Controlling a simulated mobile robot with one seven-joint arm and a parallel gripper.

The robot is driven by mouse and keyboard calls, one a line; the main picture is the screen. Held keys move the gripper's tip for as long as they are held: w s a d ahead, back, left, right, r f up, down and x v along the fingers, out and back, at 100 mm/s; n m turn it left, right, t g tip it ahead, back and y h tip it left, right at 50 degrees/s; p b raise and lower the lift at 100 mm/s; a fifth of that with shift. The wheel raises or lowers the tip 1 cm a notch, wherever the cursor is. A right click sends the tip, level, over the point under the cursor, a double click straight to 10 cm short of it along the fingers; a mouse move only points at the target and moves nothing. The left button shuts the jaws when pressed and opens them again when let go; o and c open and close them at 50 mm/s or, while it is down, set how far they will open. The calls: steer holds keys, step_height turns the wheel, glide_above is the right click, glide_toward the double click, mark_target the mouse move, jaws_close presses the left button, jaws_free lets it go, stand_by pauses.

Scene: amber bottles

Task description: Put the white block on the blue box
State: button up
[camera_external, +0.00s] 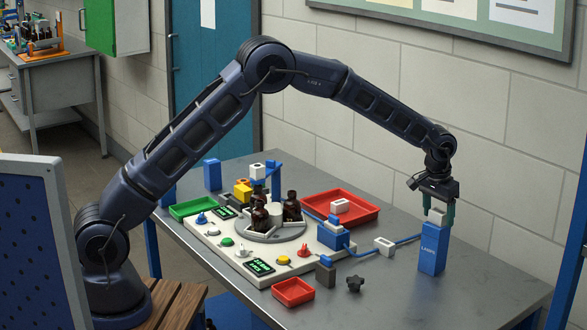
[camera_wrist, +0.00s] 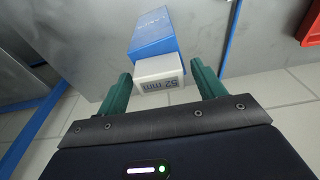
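The white block (camera_external: 437,217) sits on top of the upright blue box (camera_external: 432,250), which has LAMPS printed on it, at the right of the table. In the wrist view the white block (camera_wrist: 158,73) shows a "52 mm" mark, with the blue box (camera_wrist: 153,34) beyond it. My gripper (camera_external: 438,209) points down above the box. Its two green fingers stand on either side of the block, and in the wrist view my gripper (camera_wrist: 160,72) shows a narrow gap at each side, so it looks open.
Another white block (camera_external: 384,246) lies left of the blue box on a blue strip. A red tray (camera_external: 372,213), a small red tray (camera_external: 293,291), a white board (camera_external: 215,248) with dark bottles (camera_external: 291,207) and a black knob (camera_external: 355,284) stand further left. The table's front right is clear.

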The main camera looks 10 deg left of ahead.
steer(key=shift+r, duration=0.15)
step_height(320, 180, up, 12)
steer(key=s+a, duration=0.1)
steer(key=shift+s+a, duration=0.15)
steer(key=w+a+r+n, duration=0.1)
steer(key=w+a+r, duration=0.4)
steer(key=a, duration=0.5)
steer(key=w+a+r+n, duration=0.1)
steer(key=w+a+r, duration=0.4)
steer(key=a, duration=0.5)
steer(key=a+r+n+t, duration=0.1)
steer(key=a+r, duration=0.3)
steer(key=a, duration=0.9)
steer(key=a+r+n, duration=0.1)
steer(key=a+r, duration=0.3)
steer(key=a, duration=0.8)
steer(key=s+a+n+t, duration=0.1)
steer(key=s+a, duration=0.4)
steer(key=a, duration=0.5)
steer(key=s+a+n+t, duration=0.15)
steer(key=s+a, duration=0.35)
steer(key=a, duration=0.5)
steer(key=s+a+f+n+y, duration=0.1)
steer(key=s+a+f, duration=0.5)
steer(key=s+a, duration=0.6)
steer(key=s+n, duration=0.1)
steer(key=s, duration=0.1)
steer(key=shift+s+f, duration=0.15)
steer(key=shift+s, duration=0.15)
